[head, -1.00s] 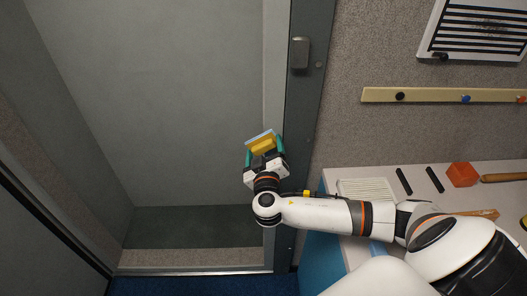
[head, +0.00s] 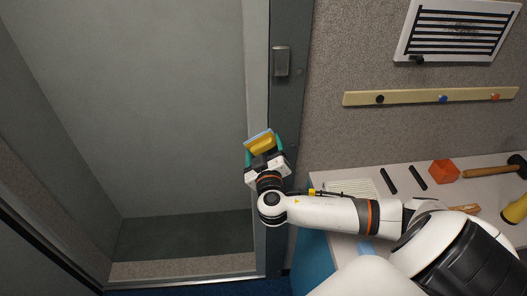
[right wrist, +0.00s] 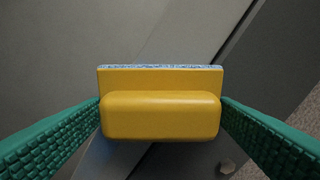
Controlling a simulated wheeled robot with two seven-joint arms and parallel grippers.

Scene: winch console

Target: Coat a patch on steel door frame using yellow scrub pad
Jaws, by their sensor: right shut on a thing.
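My right gripper (head: 264,149) is shut on the yellow scrub pad (head: 260,143), in front of the steel door frame (head: 287,104). In the right wrist view the pad (right wrist: 160,115) sits between the two green fingers, with its blue-white scrubbing face (right wrist: 160,67) turned away from me toward the frame. I cannot tell whether the pad touches the frame. The frame is a dark grey upright strip with a latch plate (head: 281,61) above the pad. My left gripper is not in view.
A light table (head: 350,170) stands at the right with two black bars (head: 388,180), an orange block (head: 444,172) and a hammer (head: 492,171). A hook rail (head: 415,97) and a striped panel (head: 456,30) are on the wall above. The doorway recess (head: 160,120) at the left is empty.

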